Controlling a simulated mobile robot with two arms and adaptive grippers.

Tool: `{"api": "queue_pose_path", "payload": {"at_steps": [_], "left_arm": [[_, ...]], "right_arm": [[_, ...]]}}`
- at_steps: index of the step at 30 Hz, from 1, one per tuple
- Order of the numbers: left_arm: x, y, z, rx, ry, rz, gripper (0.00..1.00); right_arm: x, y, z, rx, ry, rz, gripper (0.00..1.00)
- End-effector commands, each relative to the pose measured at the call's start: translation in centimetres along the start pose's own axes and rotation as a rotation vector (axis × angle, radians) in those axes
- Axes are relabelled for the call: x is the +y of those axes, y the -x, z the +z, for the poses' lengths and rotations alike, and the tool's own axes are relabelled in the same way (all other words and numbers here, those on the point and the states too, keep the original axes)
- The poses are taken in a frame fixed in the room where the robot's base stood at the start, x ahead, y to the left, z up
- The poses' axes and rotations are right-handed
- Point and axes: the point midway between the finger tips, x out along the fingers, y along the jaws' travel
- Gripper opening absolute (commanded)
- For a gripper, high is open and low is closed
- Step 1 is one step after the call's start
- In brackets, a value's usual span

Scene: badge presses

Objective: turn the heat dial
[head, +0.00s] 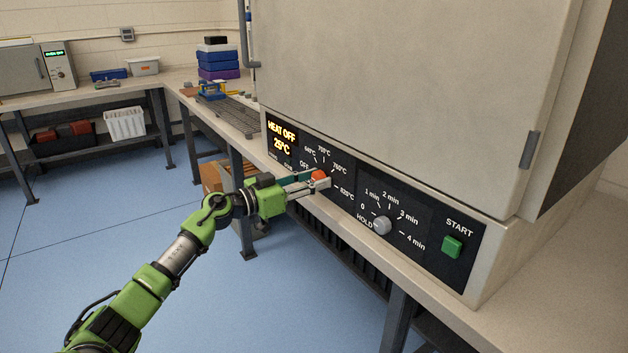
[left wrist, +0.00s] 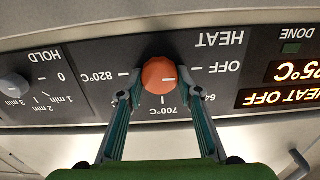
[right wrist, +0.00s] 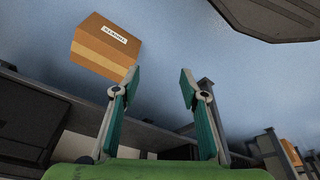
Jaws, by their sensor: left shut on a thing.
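The heat dial (head: 319,175) is an orange-red knob on the oven's black control panel (head: 345,205). My left gripper (head: 316,182) is at the dial, shut on it. In the left wrist view the dial (left wrist: 159,74) sits between the two fingertips (left wrist: 160,92), and its white mark points right, toward OFF in that upside-down view. The display (head: 282,137) reads HEAT OFF, 25°C. My right gripper (right wrist: 157,85) is open and empty, seen only in the right wrist view.
A grey timer dial (head: 381,225) and a green START button (head: 452,247) are right of the heat dial. The oven door (head: 400,90) rises above the panel. A cardboard box (right wrist: 104,47) is beyond the right gripper. Blue floor is clear at left.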

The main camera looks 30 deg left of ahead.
Motion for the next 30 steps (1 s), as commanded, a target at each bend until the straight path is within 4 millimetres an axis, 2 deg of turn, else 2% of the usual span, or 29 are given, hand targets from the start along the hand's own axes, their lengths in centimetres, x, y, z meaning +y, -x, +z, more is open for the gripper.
{"api": "queue_pose_path", "payload": {"at_steps": [8, 18, 24, 30], "left_arm": [[0.0, 0.1, -0.2, -0.003, -0.124, -0.002, 0.11], [0.1, 0.0, -0.2, -0.002, -0.424, -0.001, 0.11], [0.2, 0.0, 0.0, -0.002, -0.614, 0.000, 0.11], [0.3, 0.0, 0.1, -0.001, -0.804, 0.000, 0.11]], "right_arm": [[-0.2, -4.0, 1.9, -0.034, 0.007, -0.004, 0.40], [-0.6, -9.7, 6.1, -0.069, 0.012, -0.009, 0.40], [-0.7, -11.4, 7.8, -0.079, 0.015, -0.011, 0.40], [-0.8, -12.1, 8.7, -0.084, 0.016, -0.012, 0.40]]}}
